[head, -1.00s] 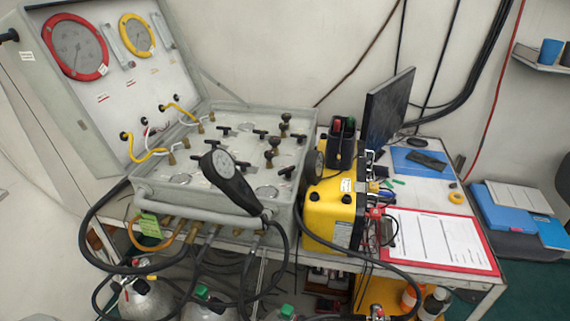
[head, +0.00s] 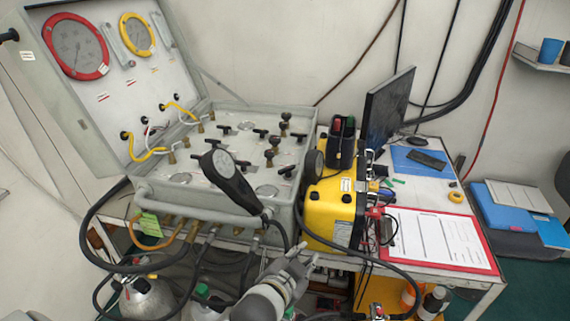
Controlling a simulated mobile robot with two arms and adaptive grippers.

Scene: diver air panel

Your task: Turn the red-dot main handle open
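The air panel (head: 225,178) is an open grey case on the table, with several black handles on its top face. Black T-shaped handles stand at the back (head: 260,133), in the middle (head: 242,163) and at the right (head: 287,171). A red dot on any handle is too small to make out, so I cannot tell which is the main handle. A black handheld gauge (head: 225,172) covers part of the panel's front. My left gripper (head: 304,257) is low in front of the panel, below its front edge and apart from the handles. Its finger opening is unclear. My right gripper is not in view.
Hoses loop in front of the panel, one black hose (head: 281,237) close to my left gripper. A yellow case (head: 330,208) stands right of the panel, beside a red clipboard (head: 480,268). The upright lid (head: 95,110) with gauges bounds the left side.

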